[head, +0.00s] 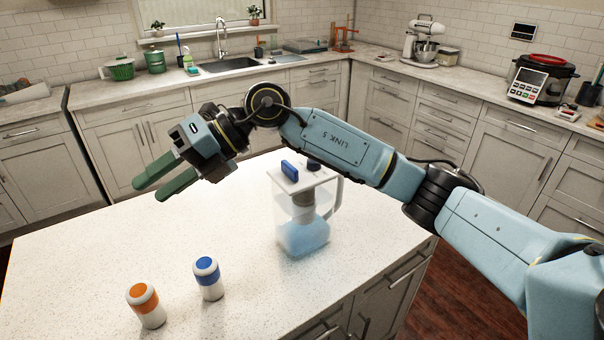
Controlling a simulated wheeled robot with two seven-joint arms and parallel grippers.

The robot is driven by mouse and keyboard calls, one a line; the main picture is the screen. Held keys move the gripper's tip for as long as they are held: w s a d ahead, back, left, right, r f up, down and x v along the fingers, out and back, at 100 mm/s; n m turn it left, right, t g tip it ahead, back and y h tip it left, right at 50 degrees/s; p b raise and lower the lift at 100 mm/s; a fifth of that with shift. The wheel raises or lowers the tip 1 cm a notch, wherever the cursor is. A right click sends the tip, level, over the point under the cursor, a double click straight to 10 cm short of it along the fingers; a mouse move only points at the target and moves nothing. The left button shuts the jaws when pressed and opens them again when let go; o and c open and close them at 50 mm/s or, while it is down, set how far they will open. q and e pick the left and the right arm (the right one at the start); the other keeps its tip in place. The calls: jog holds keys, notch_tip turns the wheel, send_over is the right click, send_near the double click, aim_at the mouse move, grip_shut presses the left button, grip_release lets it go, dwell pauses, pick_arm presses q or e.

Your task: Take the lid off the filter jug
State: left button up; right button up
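The clear filter jug (302,238) stands upright on the island counter, with bluish water in its lower part and a handle on its right side. Its pale lid (305,179) sits on top and carries a blue piece (290,171) at the left and a dark piece at the back right, partly behind my arm. My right gripper (148,190) is in the air to the left of the jug, fingers pointing left. Its two green fingers are apart with nothing between them. My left gripper is not in view.
An orange-topped canister (146,305) and a blue-topped canister (208,278) stand on the island counter (110,245) at the front left of the jug. The counter's right edge is close to the jug. The counter's left part is clear.

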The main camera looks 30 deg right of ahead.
jog(key=w+d+t+h, duration=0.1)
jog(key=w+d+h, duration=0.4)
jog(key=d, duration=0.4)
jog(key=m+h, duration=0.3)
jog(key=h, duration=0.5)
send_near(289, 165)
jog(key=shift+w+d+f+p, duration=0.1)
jog(key=shift+d+f+p, duration=0.05)
jog(key=shift+f, duration=0.45)
jog(key=shift+d+f+p, duration=0.15)
jog(key=shift+f, duration=0.45)
jog(key=shift+w+a+f+p, duration=0.1)
jog(key=shift+w+f+p, duration=0.1)
jog(key=shift+f, duration=0.85)
jog(key=shift+w+a+f+p, duration=0.1)
jog(key=shift+w+f+p, duration=0.1)
jog(key=shift+f, duration=0.8)
jog(key=shift+w+a+f+p, duration=0.1)
jog(key=shift+w+f+p, duration=0.1)
jog(key=shift+f, duration=0.85)
jog(key=shift+s, duration=0.1)
grip_shut()
